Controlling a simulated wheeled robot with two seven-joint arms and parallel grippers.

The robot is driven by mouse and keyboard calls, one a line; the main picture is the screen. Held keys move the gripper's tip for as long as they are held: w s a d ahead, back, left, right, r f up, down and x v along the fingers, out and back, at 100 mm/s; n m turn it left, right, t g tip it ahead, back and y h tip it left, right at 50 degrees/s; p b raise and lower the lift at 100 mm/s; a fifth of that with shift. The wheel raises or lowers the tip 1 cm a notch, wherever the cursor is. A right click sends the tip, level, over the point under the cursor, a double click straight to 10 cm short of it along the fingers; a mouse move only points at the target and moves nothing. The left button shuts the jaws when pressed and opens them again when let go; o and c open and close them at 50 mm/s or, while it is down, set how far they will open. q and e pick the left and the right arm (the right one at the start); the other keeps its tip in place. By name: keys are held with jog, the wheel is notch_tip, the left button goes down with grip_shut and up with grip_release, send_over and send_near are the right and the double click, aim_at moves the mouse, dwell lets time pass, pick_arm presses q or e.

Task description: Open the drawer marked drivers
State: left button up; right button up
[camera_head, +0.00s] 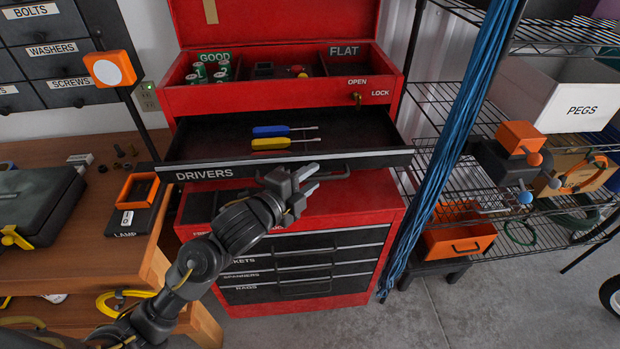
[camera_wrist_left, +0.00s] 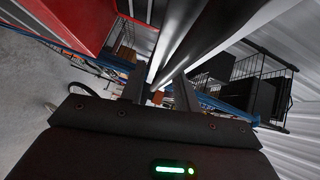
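The drawer marked DRIVERS (camera_head: 225,172) is pulled well out of the red tool chest (camera_head: 290,97). Its black inside shows a blue screwdriver (camera_head: 270,131) and a yellow one (camera_head: 270,143). The drawer's bar handle (camera_head: 338,173) shows on its front, partly hidden by my left gripper. My left gripper (camera_head: 310,179) is at the front of this drawer, by the handle. In the left wrist view its two fingers (camera_wrist_left: 160,92) stand apart. I cannot tell whether the handle lies between them. My right gripper is not in view.
Shut lower drawers (camera_head: 305,268) are below. A wooden bench (camera_head: 95,235) with a black case and lamp stands left. A wire rack (camera_head: 450,100) and hanging blue cords (camera_head: 455,130) stand close on the right. The floor (camera_head: 470,310) at front right is clear.

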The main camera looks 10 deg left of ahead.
pick_arm(q)
jog(key=p+v, duration=0.2)
jog(key=v, duration=0.8)
jog(key=shift+s, duration=0.2)
jog(key=shift+a, duration=0.1)
